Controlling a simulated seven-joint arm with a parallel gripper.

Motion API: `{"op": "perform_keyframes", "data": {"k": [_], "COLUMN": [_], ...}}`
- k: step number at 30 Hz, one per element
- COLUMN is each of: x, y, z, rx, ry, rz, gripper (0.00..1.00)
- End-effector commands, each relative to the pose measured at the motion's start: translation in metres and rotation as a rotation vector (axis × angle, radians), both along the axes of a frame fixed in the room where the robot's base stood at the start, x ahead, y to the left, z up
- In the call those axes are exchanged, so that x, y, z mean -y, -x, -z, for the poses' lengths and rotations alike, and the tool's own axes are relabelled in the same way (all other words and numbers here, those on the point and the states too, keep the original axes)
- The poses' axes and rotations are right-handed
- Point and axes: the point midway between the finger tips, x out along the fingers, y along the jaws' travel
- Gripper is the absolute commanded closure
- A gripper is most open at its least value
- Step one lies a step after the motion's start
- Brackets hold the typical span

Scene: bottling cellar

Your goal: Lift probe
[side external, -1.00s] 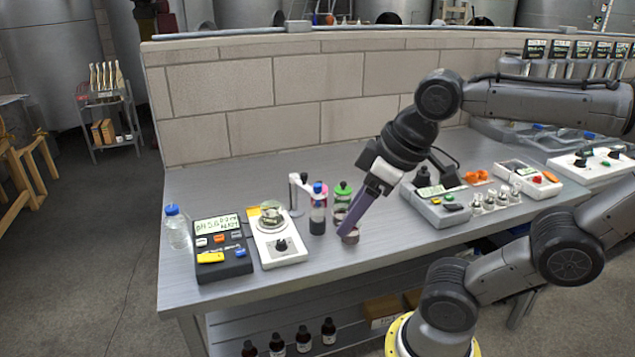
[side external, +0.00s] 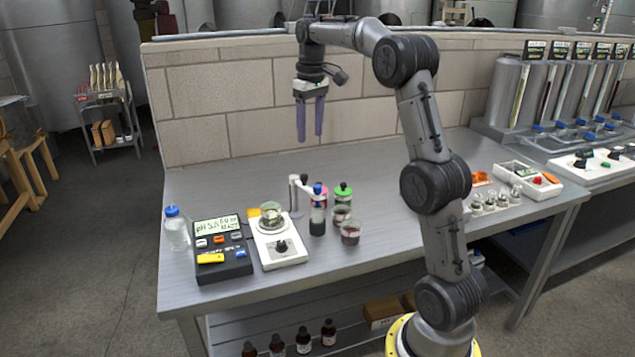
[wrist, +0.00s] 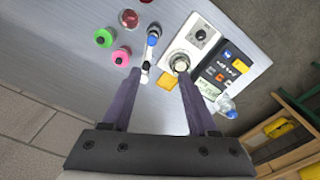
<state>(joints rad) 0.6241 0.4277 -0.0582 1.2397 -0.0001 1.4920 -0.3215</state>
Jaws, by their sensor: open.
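The probe (side external: 317,189) has a blue top and stands upright beside a pale stand (side external: 293,196) with an arm. Its lower part is in or behind a dark, narrow vessel (side external: 317,222); I cannot tell which. In the wrist view the blue top (wrist: 152,40) shows near the upper middle, just ahead of the fingertips. My gripper (side external: 310,138) is open and empty, fingers pointing down, high above the table behind the probe. In the wrist view its two purple fingers (wrist: 160,75) lie apart with nothing between them. The pH meter (side external: 222,252) stands to the probe's left.
A white scale or stirrer (side external: 280,250) with a glass dish is left of the probe. Cups of dark red liquid (side external: 350,232) and a green-capped bottle (side external: 343,190) stand close on its right. A clear bottle (side external: 176,235) is at the left edge. A block wall (side external: 225,85) backs the table.

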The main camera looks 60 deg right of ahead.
Motion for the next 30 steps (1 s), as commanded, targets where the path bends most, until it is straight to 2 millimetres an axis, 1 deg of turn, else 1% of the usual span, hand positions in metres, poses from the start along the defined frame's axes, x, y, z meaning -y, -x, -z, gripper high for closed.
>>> {"op": "perform_keyframes", "data": {"k": [1, 3, 5, 8, 11, 21, 24, 30], "x": [0.01, 0.018, 0.021, 0.021, 0.02, 0.019, 0.019, 0.019], "y": [0.003, 0.007, 0.009, 0.01, 0.01, 0.01, 0.01, 0.01], "z": [0.012, 0.02, 0.023, 0.029, 0.044, 0.11, 0.127, 0.15], "rx": [-0.019, -0.033, -0.035, -0.034, -0.037, -0.036, -0.035, -0.034], "ry": [-0.014, -0.026, -0.026, -0.026, -0.028, -0.028, -0.026, -0.026], "rz": [0.021, 0.039, 0.048, 0.048, 0.048, 0.047, 0.047, 0.046], "gripper": [0.41, 0.41, 0.41, 0.41, 0.41, 0.41, 0.41, 0.41]}}
